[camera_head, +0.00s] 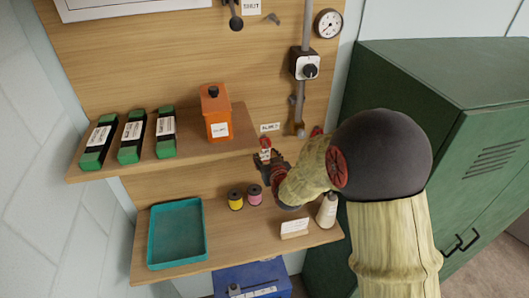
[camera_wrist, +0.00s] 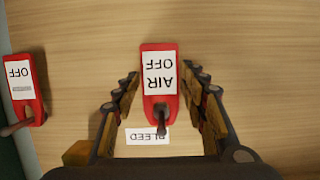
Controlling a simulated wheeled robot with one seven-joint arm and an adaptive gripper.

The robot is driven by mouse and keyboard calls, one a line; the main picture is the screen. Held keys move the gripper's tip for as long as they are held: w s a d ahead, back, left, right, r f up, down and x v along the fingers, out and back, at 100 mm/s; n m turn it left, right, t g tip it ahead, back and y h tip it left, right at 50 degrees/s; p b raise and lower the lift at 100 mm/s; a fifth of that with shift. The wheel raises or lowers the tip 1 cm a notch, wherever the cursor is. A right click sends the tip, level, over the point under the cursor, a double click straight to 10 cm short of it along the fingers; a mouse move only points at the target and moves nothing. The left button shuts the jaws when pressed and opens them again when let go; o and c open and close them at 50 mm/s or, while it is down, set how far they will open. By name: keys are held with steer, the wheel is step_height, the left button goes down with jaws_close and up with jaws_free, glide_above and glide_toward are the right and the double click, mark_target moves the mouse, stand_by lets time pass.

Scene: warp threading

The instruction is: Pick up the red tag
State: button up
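A red tag (camera_wrist: 160,52) with a white "AIR OFF" label hangs on a dark peg against the wooden board. In the wrist view it is upside down, between the two fingers of my gripper (camera_wrist: 161,78). The fingers are spread, with a gap on each side of the tag. The head view shows the red tag (camera_head: 265,143) just beyond my gripper (camera_head: 266,160), partly hidden by it. A second red tag (camera_wrist: 20,85) marked "OFF" hangs at the left edge of the wrist view. It shows small in the head view (camera_head: 316,131), beside my arm.
A "BLEED" label (camera_wrist: 148,136) is on the board beside the tag's peg. The upper shelf (camera_head: 190,155) holds green boxes (camera_head: 131,136) and an orange container (camera_head: 216,115). The lower shelf has a teal tray (camera_head: 177,264), two spools and a white bottle (camera_head: 327,210). Green cabinets (camera_head: 430,100) stand right.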

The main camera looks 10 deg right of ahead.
steer(key=c, duration=0.5)
steer(key=shift+c, duration=0.2)
steer(key=shift+r, duration=0.1)
steer(key=shift+r+b, duration=0.3)
steer(key=shift+r, duration=0.2)
steer(key=shift+s+r, duration=0.15)
steer(key=s+b, duration=0.3)
steer(key=s, duration=1.4)
steer(key=shift+s+b, duration=0.3)
steer(key=shift+s, duration=0.05)
